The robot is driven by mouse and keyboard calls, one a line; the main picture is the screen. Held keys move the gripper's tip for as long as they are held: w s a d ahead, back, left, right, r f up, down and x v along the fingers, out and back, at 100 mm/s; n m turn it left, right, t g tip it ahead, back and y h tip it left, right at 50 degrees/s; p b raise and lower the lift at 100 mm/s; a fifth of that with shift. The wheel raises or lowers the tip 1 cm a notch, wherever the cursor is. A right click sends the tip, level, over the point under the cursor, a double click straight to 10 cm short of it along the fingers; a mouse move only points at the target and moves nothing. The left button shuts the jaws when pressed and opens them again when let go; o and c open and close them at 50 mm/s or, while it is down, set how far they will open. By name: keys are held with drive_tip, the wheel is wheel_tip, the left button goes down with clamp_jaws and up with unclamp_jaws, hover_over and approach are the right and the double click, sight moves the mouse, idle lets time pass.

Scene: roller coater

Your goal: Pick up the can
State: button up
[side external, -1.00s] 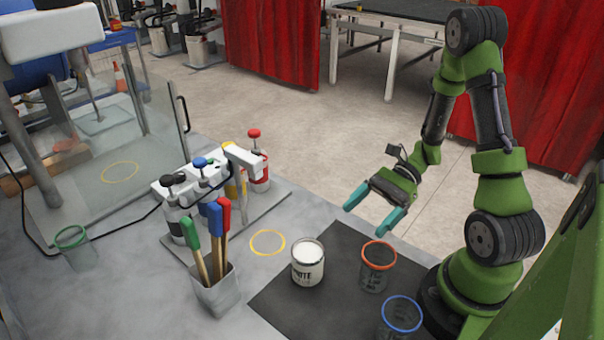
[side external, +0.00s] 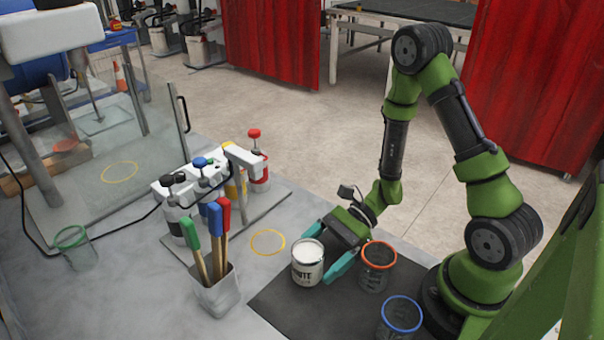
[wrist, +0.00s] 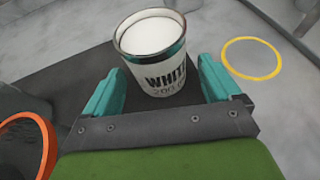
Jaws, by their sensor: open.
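The can (side external: 307,264) is a white-labelled paint can with white contents, upright near the back left edge of the dark mat. In the wrist view the can (wrist: 157,58) stands ahead of my gripper, with its near lower part between the two teal fingertips. My gripper (side external: 328,249) is open and low at the can's right side in the side view. In the wrist view my gripper (wrist: 160,85) shows a finger on each side of the can, with a gap visible at the left finger. Contact at the right finger is hard to tell.
An orange-rimmed cup (side external: 378,266) stands close to the right of my gripper, and a blue-rimmed cup (side external: 401,317) stands nearer the front. A holder of brushes (side external: 216,292) is left of the can. A yellow ring (side external: 268,242) marks bare table behind it.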

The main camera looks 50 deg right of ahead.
drive_tip(key=shift+x, duration=1.45)
drive_tip(key=shift+c, duration=0.5)
drive_tip(key=c, duration=1.1)
drive_tip(key=shift+c, duration=0.2)
drive_tip(key=shift+r, duration=0.1)
wheel_tip(320, 180, up, 10)
